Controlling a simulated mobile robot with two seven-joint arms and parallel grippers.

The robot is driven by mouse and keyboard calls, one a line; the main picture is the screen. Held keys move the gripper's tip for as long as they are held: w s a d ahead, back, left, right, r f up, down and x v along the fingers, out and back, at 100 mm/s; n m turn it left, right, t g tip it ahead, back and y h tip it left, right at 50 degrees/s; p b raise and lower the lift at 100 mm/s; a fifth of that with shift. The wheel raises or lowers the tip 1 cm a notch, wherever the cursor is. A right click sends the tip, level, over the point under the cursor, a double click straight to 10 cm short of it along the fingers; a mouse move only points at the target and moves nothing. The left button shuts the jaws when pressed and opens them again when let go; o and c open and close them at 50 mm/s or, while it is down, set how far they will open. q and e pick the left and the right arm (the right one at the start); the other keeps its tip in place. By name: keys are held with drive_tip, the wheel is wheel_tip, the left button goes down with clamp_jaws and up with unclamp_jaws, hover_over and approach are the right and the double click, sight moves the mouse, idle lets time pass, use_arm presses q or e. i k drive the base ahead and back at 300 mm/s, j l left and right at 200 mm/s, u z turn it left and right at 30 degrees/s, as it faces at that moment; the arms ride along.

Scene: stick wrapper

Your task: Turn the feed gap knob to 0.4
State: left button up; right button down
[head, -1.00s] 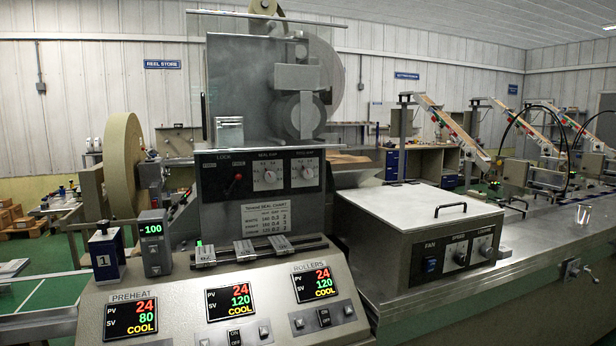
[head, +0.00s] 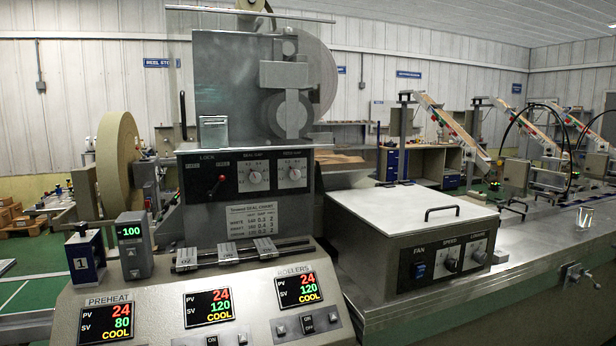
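The feed gap knob (head: 294,174) is the right one of two pale round knobs on the black panel (head: 273,188) at the front of the wrapper. Its label above is small. Its scale marks and pointer are too small to read, so I cannot tell its setting. The seal gap knob (head: 254,178) sits just left of it. A red-tipped lock lever (head: 222,179) is further left on the same panel. Neither of my grippers shows in the head view, and nothing I can make out touches the knobs.
A seal chart (head: 251,218) hangs below the knobs. Below it is a sloped console (head: 150,290) with preheat and roller displays. A lidded metal box (head: 412,205) with a black handle stands right of the panel. A paper reel (head: 118,165) is at the left.

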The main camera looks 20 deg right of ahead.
sight(295, 175)
drive_tip(key=l, duration=0.5)
drive_tip(key=i+l, duration=0.15)
drive_tip(key=l, duration=0.8)
drive_tip(key=i+l+z, duration=0.1)
drive_tip(key=l, duration=0.35)
drive_tip(key=i+l, duration=0.15)
drive_tip(key=l, duration=0.8)
drive_tip(key=i, duration=0.05)
